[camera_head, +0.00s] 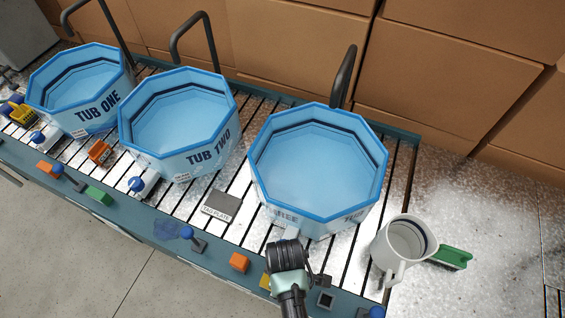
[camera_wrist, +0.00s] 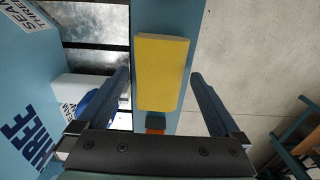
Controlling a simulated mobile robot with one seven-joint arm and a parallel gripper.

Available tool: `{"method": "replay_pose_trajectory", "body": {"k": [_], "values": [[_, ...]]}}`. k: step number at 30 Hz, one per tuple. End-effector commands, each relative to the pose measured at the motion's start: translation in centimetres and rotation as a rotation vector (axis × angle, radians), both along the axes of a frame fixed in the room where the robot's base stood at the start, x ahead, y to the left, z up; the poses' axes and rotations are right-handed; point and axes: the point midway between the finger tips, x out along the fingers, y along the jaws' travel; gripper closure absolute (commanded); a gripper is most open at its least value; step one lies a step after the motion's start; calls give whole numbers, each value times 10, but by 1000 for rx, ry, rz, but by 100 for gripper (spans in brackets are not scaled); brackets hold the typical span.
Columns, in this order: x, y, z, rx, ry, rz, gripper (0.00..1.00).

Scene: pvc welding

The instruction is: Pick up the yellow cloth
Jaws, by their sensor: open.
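The yellow cloth (camera_wrist: 162,72) is a flat, folded-looking rectangle on the blue front edge of the bench (camera_wrist: 168,18) in the wrist view. My gripper (camera_wrist: 159,77) is open, with one finger on each side of the cloth in the picture and a gap on both sides. I cannot tell how far above the cloth the fingertips are. In the head view a small yellow patch (camera_head: 265,282) shows just left of my wrist, probably the cloth. My arm and wrist hide the fingertips there.
Tub three (camera_head: 318,215) stands just behind my gripper, with tub two (camera_head: 205,158) and tub one (camera_head: 98,112) further left. A white pitcher (camera_head: 385,245) and a green brush (camera_head: 452,257) are on the right. An orange block (camera_head: 239,262) sits left on the blue edge.

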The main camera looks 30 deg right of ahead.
Motion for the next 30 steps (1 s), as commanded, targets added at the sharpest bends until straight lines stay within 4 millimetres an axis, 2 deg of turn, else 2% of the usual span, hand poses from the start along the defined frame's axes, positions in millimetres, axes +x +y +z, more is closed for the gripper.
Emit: {"method": "replay_pose_trajectory", "body": {"k": [4, 12, 24, 30], "values": [[1, 0, -13, 0, -1, 0, 0], [1, 0, -14, -1, -2, 0, 2], [1, 0, -14, -1, -2, 0, 74], [1, 0, -14, -1, -2, 0, 75]]}}
